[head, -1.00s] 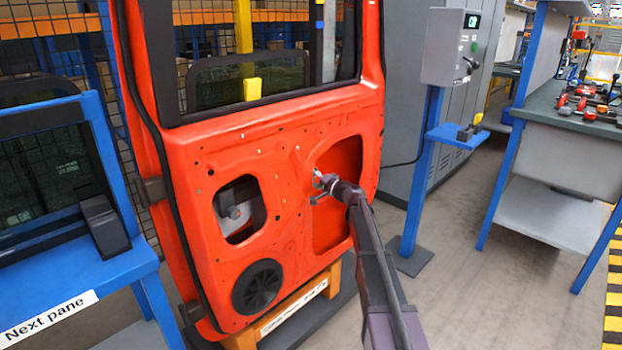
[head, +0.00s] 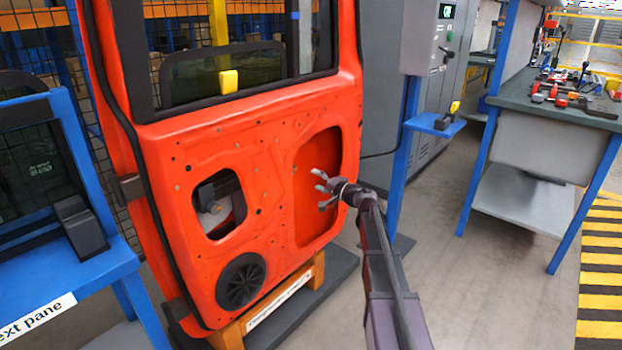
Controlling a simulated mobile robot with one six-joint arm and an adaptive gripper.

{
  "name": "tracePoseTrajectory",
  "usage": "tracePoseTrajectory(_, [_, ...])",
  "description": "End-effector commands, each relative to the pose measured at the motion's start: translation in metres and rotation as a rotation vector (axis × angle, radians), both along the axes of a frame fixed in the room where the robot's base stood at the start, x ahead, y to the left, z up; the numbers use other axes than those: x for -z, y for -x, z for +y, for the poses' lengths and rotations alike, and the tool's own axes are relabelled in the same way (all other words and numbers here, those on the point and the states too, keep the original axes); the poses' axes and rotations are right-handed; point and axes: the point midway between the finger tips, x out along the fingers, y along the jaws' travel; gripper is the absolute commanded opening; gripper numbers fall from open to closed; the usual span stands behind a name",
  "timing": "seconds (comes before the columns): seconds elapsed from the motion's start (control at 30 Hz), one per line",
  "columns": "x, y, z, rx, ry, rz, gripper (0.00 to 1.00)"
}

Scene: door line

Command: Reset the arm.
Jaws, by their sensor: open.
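My gripper (head: 322,188) is open and empty at the end of my arm, which reaches up from the bottom of the head view. It shows in front of the large opening at the right of the orange-red door panel (head: 185,150). I cannot tell how far it is from the panel. The door stands upright, slightly tilted in the picture, on a wooden stand (head: 285,302). A yellow block (head: 229,81) shows at the door's window, with a dark pane behind it.
A blue rack (head: 95,270) with a dark pane (head: 35,165) stands left. A grey control box (head: 432,38) on a blue post (head: 400,170) stands right of the door. A workbench (head: 520,100) with several tools is farther right. The floor (head: 480,290) at lower right is clear.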

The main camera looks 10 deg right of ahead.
Motion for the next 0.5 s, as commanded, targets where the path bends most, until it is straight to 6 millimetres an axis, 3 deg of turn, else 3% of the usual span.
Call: tracePoseTrajectory(0.5, [0.0013,0.0044,0.0013,-0.006,0.008,0.004,0.87])
